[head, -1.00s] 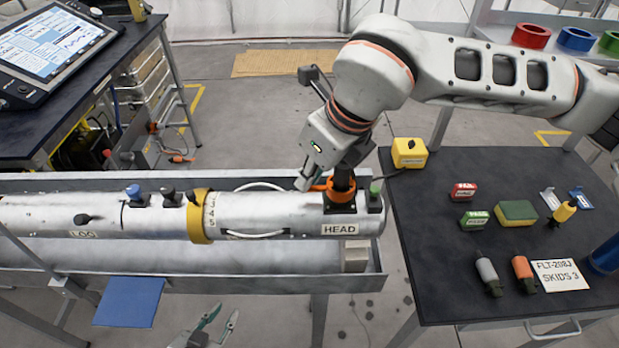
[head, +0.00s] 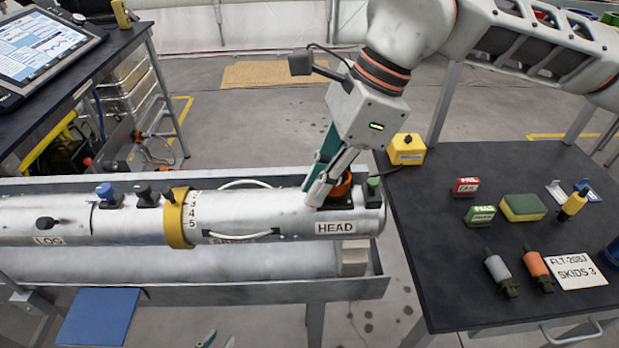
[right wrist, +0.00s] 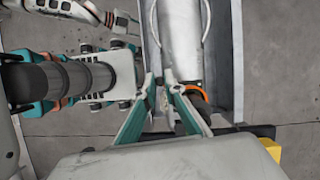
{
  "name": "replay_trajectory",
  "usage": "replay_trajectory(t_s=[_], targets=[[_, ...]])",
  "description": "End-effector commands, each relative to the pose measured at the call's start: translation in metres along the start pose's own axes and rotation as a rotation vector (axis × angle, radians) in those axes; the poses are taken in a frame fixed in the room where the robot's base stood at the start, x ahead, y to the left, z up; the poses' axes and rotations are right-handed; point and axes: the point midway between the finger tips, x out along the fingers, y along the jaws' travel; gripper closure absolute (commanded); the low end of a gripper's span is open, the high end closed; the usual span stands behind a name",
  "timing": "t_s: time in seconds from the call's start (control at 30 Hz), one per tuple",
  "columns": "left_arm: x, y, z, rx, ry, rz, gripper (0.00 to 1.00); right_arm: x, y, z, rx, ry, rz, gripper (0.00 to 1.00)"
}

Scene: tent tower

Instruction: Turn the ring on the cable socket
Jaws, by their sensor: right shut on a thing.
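The cable socket with its orange ring (head: 341,187) is on top of the silver cylinder (head: 275,207), near its HEAD end. My right gripper (head: 316,192) points down at the ring's left side and is shut on it. Its fingers and wrist cover much of the ring and the dark cable plug. In the right wrist view the orange ring (right wrist: 203,91) shows just right of the fingers; the exact contact is hidden. My left gripper (head: 218,340) is low at the bottom edge, only its two separated fingertips showing, open and away from the cylinder.
The cylinder lies in a grey trough. A green-topped fitting (head: 373,190) stands close right of the ring. A yellow box (head: 406,149) and several small items stand on the dark right table (head: 430,270). A blue panel (head: 100,315) is at the front left.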

Motion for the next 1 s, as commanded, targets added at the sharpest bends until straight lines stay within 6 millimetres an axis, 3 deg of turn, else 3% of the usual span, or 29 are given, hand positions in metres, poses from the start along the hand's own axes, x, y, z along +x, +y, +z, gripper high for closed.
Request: replay_trajectory(t_s=[0.5,1.0], targets=[[-0.004,-0.002,-0.011,0.0,0.008,-0.003,0.75,-0.011,0.012,-0.021,-0.424,0.002,0.179,1.0],[-0.008,-0.004,-0.018,0.002,0.009,-0.004,0.75,-0.014,0.014,-0.033,-0.632,0.002,0.262,1.0]])
